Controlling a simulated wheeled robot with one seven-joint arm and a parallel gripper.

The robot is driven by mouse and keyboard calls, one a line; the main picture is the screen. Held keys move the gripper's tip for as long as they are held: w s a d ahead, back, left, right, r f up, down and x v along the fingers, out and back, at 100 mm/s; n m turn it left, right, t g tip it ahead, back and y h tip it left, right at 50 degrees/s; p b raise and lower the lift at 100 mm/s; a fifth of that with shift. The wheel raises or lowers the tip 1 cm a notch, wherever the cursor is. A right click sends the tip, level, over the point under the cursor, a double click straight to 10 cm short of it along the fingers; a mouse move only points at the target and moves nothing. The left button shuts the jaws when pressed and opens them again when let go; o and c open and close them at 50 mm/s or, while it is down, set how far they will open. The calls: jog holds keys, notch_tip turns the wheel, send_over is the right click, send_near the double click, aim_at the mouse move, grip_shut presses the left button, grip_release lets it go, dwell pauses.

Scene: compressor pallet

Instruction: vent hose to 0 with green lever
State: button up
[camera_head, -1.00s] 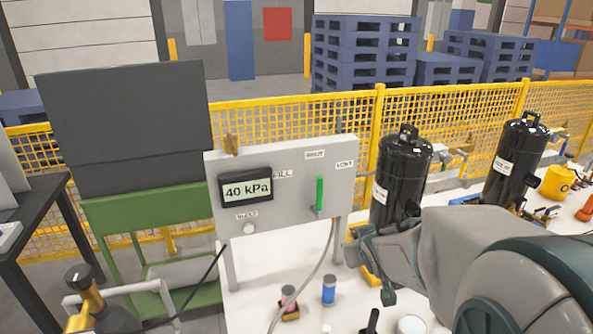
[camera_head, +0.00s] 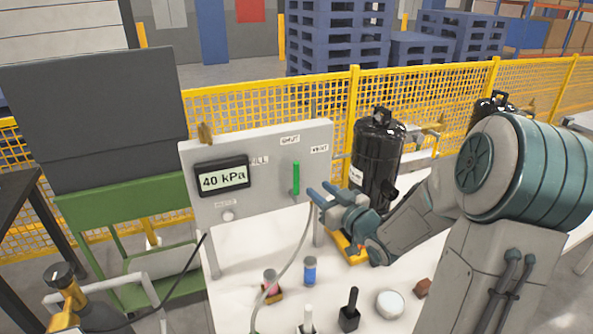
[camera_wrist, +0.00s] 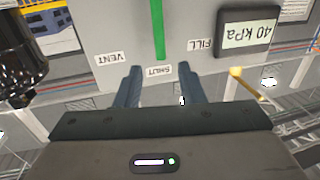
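The green lever (camera_head: 296,178) stands upright on the grey panel (camera_head: 262,200), below the SHUT label and left of the VENT label. The display (camera_head: 222,177) reads 40 kPa. A grey hose (camera_head: 291,262) hangs from the panel down to the table. My gripper (camera_head: 318,196) is just right of the lever in the head view, its fingers apart and empty. In the wrist view, upside down, the lever (camera_wrist: 158,30) lies ahead of the two spread fingers of my gripper (camera_wrist: 160,80), with the SHUT label between them. I see no contact with the lever.
A black compressor (camera_head: 376,165) stands close behind my gripper. On the white table are a blue can (camera_head: 310,271), a black-handled item (camera_head: 350,310) and a white bowl (camera_head: 390,304). A yellow mesh fence (camera_head: 450,97) runs behind.

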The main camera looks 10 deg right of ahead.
aim_at(298, 172)
jog(key=p+x, duration=0.2)
jog(key=x, duration=0.9)
jog(key=shift+w+a, duration=0.1)
jog(key=shift+w, duration=0.3)
grip_shut()
